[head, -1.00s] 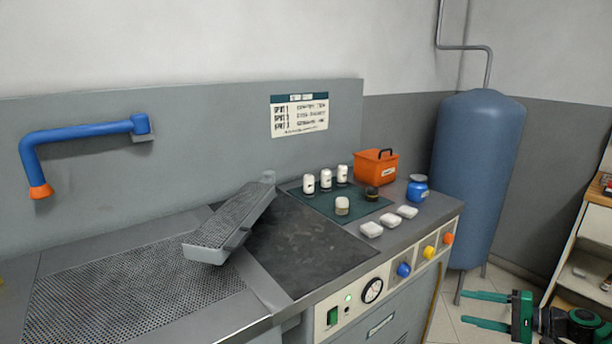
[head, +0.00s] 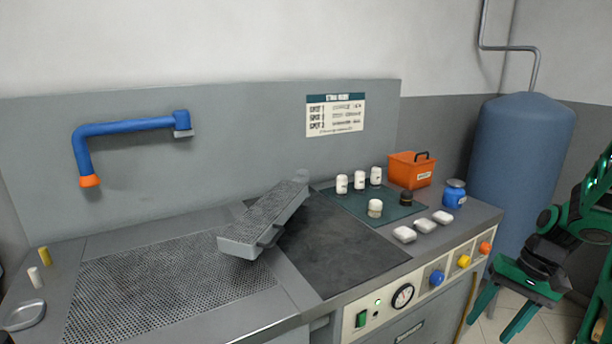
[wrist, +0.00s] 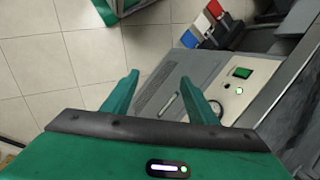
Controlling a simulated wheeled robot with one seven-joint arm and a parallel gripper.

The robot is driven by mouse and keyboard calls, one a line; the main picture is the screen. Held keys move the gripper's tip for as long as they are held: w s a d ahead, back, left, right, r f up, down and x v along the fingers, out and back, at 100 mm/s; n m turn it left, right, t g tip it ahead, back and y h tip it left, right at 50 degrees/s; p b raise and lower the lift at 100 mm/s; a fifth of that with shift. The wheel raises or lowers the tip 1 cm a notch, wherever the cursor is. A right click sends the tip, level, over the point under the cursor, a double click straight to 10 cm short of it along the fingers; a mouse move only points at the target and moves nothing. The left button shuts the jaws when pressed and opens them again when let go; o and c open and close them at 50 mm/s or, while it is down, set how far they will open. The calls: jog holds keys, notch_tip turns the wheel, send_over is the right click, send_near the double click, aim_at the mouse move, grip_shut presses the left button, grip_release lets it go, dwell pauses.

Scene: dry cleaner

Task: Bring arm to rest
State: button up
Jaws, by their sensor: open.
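My gripper (head: 502,314) is at the lower right of the head view, off the right front of the counter, with its green fingers apart and pointing down. Part of my green arm shows above it at the right edge. In the wrist view my gripper (wrist: 160,95) is open with nothing between its fingers. Beyond them are the tiled floor and the counter's front panel with a green switch (wrist: 242,73).
The steel counter (head: 190,330) carries a tilted perforated arm board (head: 262,215), several white-capped bottles on a green mat (head: 345,207), white pads (head: 404,234), an orange box (head: 408,172) and a blue jar (head: 454,194). A blue tank (head: 520,150) stands behind my arm.

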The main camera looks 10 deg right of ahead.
jog(key=s+a+r+h, duration=0.1)
jog(key=s+a+r, duration=0.2)
jog(key=s, duration=0.4)
jog(key=s+a+r+h, duration=0.2)
jog(key=s+a+r, duration=0.1)
jog(key=s+r, duration=0.3)
jog(key=shift+s+a+r+n, duration=0.15)
jog(key=shift+s+a+n, duration=0.2)
jog(key=shift+s, duration=0.15)
